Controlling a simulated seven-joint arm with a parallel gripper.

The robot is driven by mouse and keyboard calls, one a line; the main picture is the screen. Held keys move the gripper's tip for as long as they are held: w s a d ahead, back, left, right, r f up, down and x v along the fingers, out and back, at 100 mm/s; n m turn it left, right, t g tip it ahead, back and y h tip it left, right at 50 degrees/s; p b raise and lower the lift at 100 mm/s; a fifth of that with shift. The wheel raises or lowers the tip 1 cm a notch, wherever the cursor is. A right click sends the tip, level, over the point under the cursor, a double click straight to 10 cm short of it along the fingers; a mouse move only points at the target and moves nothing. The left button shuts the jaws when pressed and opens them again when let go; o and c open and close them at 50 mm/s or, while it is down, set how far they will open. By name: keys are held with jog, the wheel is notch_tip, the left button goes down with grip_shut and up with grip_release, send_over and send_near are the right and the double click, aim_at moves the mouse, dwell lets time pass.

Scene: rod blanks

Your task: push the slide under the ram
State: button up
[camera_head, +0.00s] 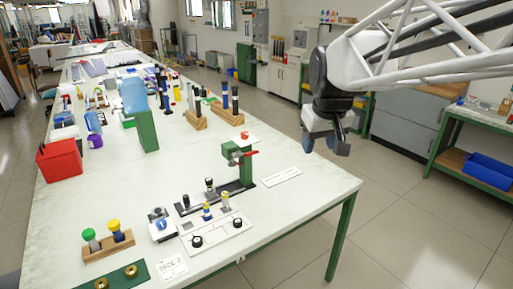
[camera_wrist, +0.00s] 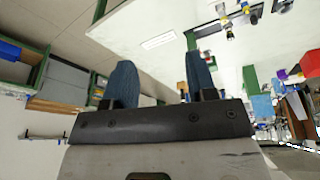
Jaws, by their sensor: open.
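A green press (camera_head: 236,154) with a red handle (camera_head: 248,154) stands near the table's right side in the head view. A dark rail (camera_head: 228,192) runs from its foot toward the front left. A small dark block with a grey top (camera_head: 210,187), which looks like the slide, is on this rail, left of and apart from the press head. The ram itself is too small to make out. My gripper (camera_head: 325,143) hangs to the right of the press, around the table's right edge, touching nothing. Its two blue fingers are apart and empty in the wrist view (camera_wrist: 161,70).
A flat white label (camera_head: 281,178) lies right of the press. Wooden racks (camera_head: 227,115) with dark rods stand behind it.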

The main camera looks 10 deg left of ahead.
jog(key=w+a+f+n+g, duration=0.15)
jog(key=w+a+f, duration=0.35)
jog(key=w+a, duration=0.6)
jog(key=n+g+h, duration=0.1)
jog(key=n+g, duration=0.1)
jog(key=n, duration=0.4)
send_over(185, 196)
jog(key=f, duration=2.5)
jog(key=shift+w+d+f, duration=0.15)
jog(key=shift+d, duration=0.15)
jog(key=shift+a+f, duration=0.3)
jog(key=shift+a, duration=0.05)
jog(key=shift+f, duration=0.1)
jog(key=shift+f, duration=3.8)
grip_shut()
